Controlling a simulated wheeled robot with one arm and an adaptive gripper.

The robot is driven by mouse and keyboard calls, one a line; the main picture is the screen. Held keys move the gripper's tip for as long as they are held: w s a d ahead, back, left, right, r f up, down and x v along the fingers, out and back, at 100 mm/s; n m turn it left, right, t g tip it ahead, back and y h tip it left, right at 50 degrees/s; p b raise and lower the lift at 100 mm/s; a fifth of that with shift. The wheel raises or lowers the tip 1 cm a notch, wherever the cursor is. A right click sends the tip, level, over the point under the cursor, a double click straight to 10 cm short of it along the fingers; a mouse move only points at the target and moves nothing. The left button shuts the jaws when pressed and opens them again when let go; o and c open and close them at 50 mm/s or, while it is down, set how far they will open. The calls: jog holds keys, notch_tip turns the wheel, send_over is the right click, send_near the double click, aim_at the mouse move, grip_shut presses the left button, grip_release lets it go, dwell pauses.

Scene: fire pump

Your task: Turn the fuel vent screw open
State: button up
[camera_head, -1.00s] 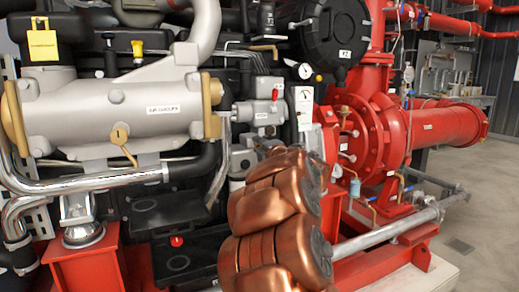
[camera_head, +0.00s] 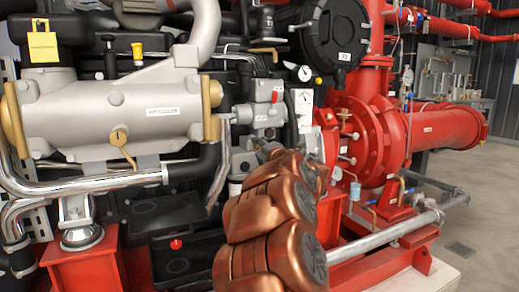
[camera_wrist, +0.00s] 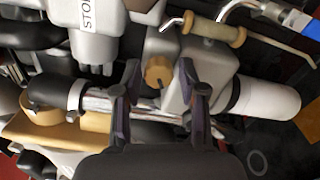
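In the wrist view a round tan, brass-like knob (camera_wrist: 158,71) with a dark slot sits on a grey housing. It looks like the fuel vent screw, but I cannot read a label on it. My gripper (camera_wrist: 158,78) is open, with one dark finger on each side of the knob in the picture. I cannot tell how far the fingertips are from it, and no contact is clear. In the head view my copper arm reaches toward the engine and hides the gripper and the knob.
Around the knob in the wrist view are a grey cylinder with a partly visible label (camera_wrist: 88,38), a tan-sleeved lever (camera_wrist: 218,31) and a white-ended black pipe (camera_wrist: 265,99). In the head view a red pump (camera_head: 375,135) stands at right, with open floor (camera_head: 470,205) beyond.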

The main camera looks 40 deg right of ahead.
jog(key=shift+o, duration=0.7)
jog(key=v, duration=1.2)
